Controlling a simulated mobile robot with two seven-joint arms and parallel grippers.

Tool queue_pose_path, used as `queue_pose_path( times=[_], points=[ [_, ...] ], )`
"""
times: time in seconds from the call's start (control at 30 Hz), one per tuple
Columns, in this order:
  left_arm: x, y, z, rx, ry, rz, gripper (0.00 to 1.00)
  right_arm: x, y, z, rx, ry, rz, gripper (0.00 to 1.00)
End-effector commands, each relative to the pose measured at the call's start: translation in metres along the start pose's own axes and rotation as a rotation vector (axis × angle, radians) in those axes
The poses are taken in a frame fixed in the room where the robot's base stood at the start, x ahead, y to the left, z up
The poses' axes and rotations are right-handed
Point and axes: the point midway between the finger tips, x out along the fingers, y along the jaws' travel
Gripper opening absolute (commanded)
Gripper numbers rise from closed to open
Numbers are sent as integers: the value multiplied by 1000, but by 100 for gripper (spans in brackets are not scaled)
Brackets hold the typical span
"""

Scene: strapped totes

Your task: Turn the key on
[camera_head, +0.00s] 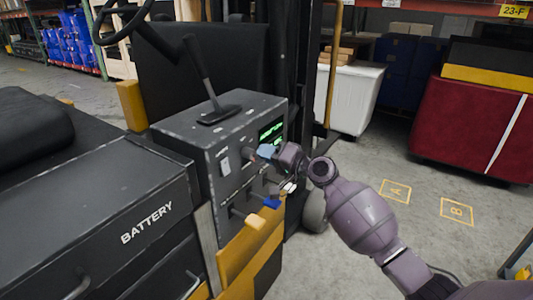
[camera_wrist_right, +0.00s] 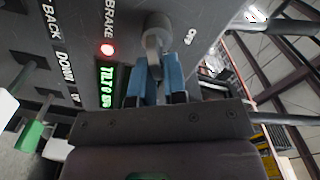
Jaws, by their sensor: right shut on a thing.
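The key (camera_wrist_right: 156,38) is a grey rounded piece on the dark control panel (camera_head: 232,165), near the printed word OFF in the right wrist view. My right gripper (camera_head: 266,151) reaches the panel from the right in the head view. Its blue fingers (camera_wrist_right: 157,78) are shut on the key, one on each side. The fingers hide the key's lower part, and its exact angle is hard to tell. My left gripper is in neither view.
A green-lit display (camera_head: 271,131) and a glowing red light (camera_wrist_right: 107,49) are close to the key. Levers with yellow (camera_head: 255,222), blue (camera_head: 272,202) and white (camera_head: 289,187) ends stick out below my right gripper. A tall black lever (camera_head: 203,72) stands on top.

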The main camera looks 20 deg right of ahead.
Motion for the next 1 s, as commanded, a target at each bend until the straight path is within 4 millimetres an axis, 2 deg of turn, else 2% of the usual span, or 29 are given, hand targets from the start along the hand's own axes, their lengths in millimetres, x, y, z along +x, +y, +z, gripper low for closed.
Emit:
queue_pose_path(
  times=[0.4,0.43,0.57,0.87,1.0],
  points=[
    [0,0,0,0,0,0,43,0,0,0,9,0,0,0],
    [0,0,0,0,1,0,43,0,0,0,9,0,0,14],
    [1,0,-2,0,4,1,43,0,0,0,9,0,0,34],
    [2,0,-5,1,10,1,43,-1,0,0,8,0,0,34],
    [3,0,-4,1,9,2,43,-12,2,0,9,1,2,34]
  ],
)
